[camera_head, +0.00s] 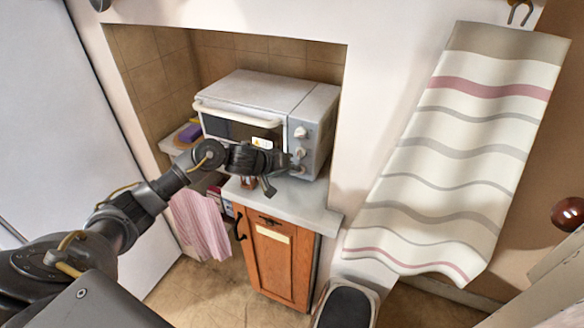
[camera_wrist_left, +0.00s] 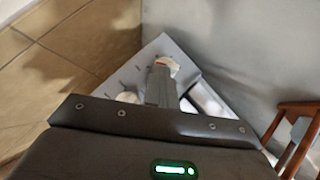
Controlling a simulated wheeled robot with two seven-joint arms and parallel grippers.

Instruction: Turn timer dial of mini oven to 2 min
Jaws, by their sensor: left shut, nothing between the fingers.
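The mini oven (camera_head: 262,92) is a silver-grey box with a white door handle, standing on a counter in a wall niche. Its right front strip carries pale round dials; the upper dial (camera_head: 301,132) is clear of my arm, and the lower ones are close to or partly behind my left gripper (camera_head: 296,164). That gripper is shut and empty, at the lower part of the dial strip. In the left wrist view, the fingertips (camera_wrist_left: 161,84) are right in front of a pale dial (camera_wrist_left: 168,64); contact is unclear. Another dial (camera_wrist_left: 127,97) is beside them. The dial markings are unreadable.
A light counter (camera_head: 310,206) tops a wooden cabinet (camera_head: 280,262). A striped towel (camera_head: 455,150) hangs at the right, and a pink cloth (camera_head: 201,222) hangs below the niche at the left. A purple item (camera_head: 190,133) lies left of the oven. A bin (camera_head: 346,306) stands below.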

